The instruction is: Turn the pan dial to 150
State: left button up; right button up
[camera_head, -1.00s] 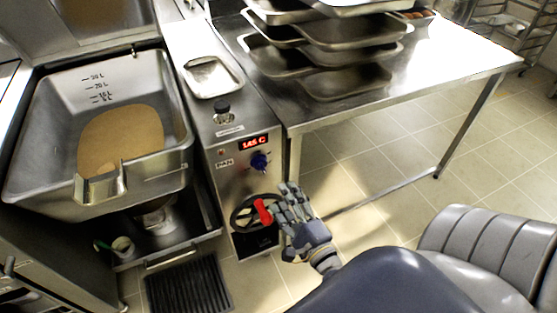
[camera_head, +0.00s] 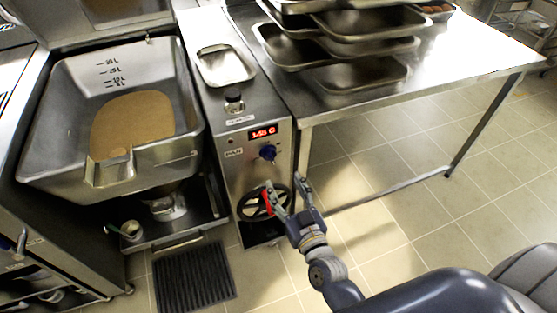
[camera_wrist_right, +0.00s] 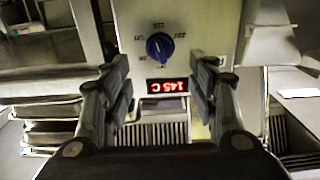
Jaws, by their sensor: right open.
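The blue pan dial (camera_head: 268,152) is on the front panel of the steel control unit, below a red-lit display (camera_head: 263,132) that reads about 145 C. A PAN label is left of it. My right gripper (camera_head: 287,187) is open and empty, just below and right of the dial, apart from it. In the right wrist view the dial (camera_wrist_right: 160,46) is ahead between my open fingers (camera_wrist_right: 163,75), and the display (camera_wrist_right: 168,87) appears upside down. My left gripper is not in view.
A black handwheel (camera_head: 252,206) with a red handle (camera_head: 268,203) is below the dial, close to my right fingers. A tilting pan (camera_head: 60,170) with brown contents stands left. A steel table (camera_head: 470,70) with stacked trays (camera_head: 365,75) is right. Tiled floor is clear below the table.

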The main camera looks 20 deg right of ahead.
aim_at(272, 161)
jog(key=w, duration=1)
jog(key=shift+w+a, duration=0.1)
jog(key=shift+a, duration=0.05)
jog(key=c, duration=1.1)
